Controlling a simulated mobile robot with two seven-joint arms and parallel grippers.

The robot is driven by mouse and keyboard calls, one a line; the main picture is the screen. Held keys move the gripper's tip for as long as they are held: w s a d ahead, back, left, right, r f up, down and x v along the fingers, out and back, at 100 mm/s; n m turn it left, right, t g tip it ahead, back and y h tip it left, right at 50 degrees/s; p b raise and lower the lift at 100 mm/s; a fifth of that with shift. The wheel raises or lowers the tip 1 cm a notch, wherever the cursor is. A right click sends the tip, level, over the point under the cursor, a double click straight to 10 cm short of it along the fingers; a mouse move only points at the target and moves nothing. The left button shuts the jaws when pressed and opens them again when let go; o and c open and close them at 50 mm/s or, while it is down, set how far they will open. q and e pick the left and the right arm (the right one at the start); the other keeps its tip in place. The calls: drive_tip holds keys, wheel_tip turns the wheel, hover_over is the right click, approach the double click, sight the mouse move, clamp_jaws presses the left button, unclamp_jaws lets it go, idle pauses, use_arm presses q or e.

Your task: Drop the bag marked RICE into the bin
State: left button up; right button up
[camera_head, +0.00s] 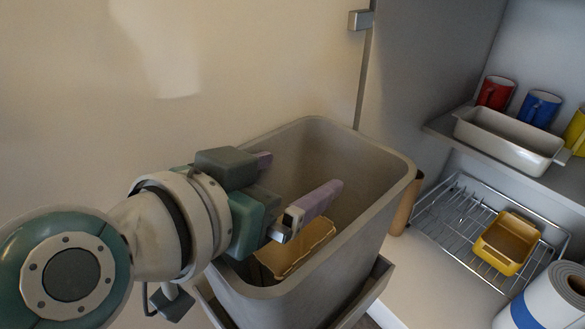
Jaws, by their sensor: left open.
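The grey bin (398,185) stands in the middle of the camera_head view, tall and open at the top. My left gripper (293,181) reaches over the bin's left rim from the left. Its two purple-padded fingers are spread apart over the bin's opening, with nothing between them. A tan, flat-looking item (302,252) lies inside the bin below the gripper, apart from the fingers as far as I can see. It may be the RICE bag, but no marking on it can be read. The gripper partly hides the bin's inside. My right gripper is not in view.
At right, a shelf holds a red mug (496,92), a blue mug (540,108), a yellow mug (577,131) and a white dish (508,141). Below are a wire rack (453,223) with a yellow dish (506,244), a brown cylinder (404,207) and a paper roll (548,303).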

use_arm(q)
drive_tip(key=p+v, duration=0.4)
drive_tip(key=v, duration=0.6)
drive_tip(key=shift+f, duration=0.1)
drive_tip(key=s+a+r+n+g+y+p, duration=0.25)
drive_tip(key=s+a+r+p, duration=0.2)
drive_tip(key=r+p, duration=0.95)
drive_tip(key=s+a+r+n+g+y+p, duration=0.1)
drive_tip(key=s+a+r+g+y+p, duration=0.25)
drive_tip(key=r+p, duration=1.1)
drive_tip(key=s+a+r+n+g+y+p, duration=0.15)
drive_tip(key=s+a+r+p, duration=0.4)
drive_tip(key=r+p, duration=0.85)
wheel_tip(320, 180, up, 31)
drive_tip(key=p, duration=3.6)
drive_tip(key=shift+s+d+r+p, duration=0.15)
drive_tip(key=shift+s+d+p, duration=0.05)
drive_tip(key=shift+s+p, duration=0.1)
drive_tip(key=shift+h, duration=0.25)
